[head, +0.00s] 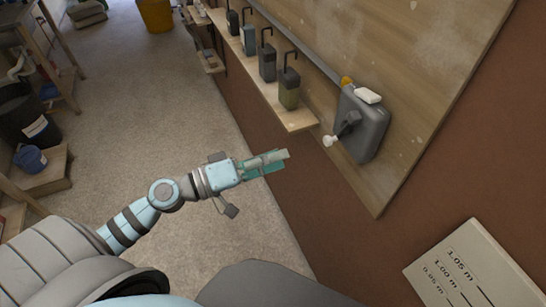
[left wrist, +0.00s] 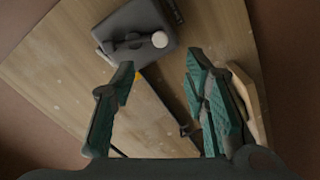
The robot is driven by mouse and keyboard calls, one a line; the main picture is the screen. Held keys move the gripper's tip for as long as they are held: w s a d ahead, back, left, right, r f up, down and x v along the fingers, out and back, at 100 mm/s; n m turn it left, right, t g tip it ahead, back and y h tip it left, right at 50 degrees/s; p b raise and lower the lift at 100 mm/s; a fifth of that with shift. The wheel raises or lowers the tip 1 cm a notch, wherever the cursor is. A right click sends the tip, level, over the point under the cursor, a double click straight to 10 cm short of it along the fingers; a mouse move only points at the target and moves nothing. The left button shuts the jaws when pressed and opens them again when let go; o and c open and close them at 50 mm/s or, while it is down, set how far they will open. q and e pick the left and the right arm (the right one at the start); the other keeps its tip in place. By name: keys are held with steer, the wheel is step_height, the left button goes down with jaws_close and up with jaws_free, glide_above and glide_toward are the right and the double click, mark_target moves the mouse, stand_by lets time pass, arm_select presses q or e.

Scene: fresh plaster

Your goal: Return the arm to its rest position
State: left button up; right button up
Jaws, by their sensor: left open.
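My left arm (head: 166,194) reaches in from the lower left in the head view. Its gripper (head: 284,160) has teal fingers and points right toward the wooden wall board, empty and clear of it. In the left wrist view the gripper (left wrist: 162,80) shows its two fingers spread wide with nothing between them. Beyond the fingertips is a grey box (left wrist: 140,28) with a lever ending in a white knob (left wrist: 160,40). The same grey box (head: 371,128) is on the board in the head view. My right gripper is not in view.
A wooden shelf (head: 297,119) holds several dark bottles with hooked tops. A height-marked board (head: 478,272) is at the lower right. A dark bin (head: 27,118), a blue bucket (head: 30,158) and a yellow bucket (head: 155,14) stand farther off. The floor (head: 150,100) between is clear.

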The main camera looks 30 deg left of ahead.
arm_select(q)
steer(key=shift+d, duration=0.1)
stand_by(0.4)
steer(key=s+a+f+g+y, duration=0.1)
steer(key=a+f+y, duration=0.55)
steer(key=f, duration=0.65)
steer(key=a+f+g+y, duration=0.2)
steer(key=a+f+y, duration=0.2)
steer(key=a+f, duration=0.75)
steer(key=s+a+f+m+g+y, duration=0.1)
steer(key=s+f+m+g+y, duration=0.35)
steer(key=s+f, duration=1.65)
steer(key=s+d+f+g+h, duration=0.2)
steer(key=s+d+f+g, duration=0.3)
steer(key=s+d, duration=0.6)
steer(key=shift+s+f+h, duration=0.3)
steer(key=shift+s+f, duration=0.35)
steer(key=shift+f, duration=0.25)
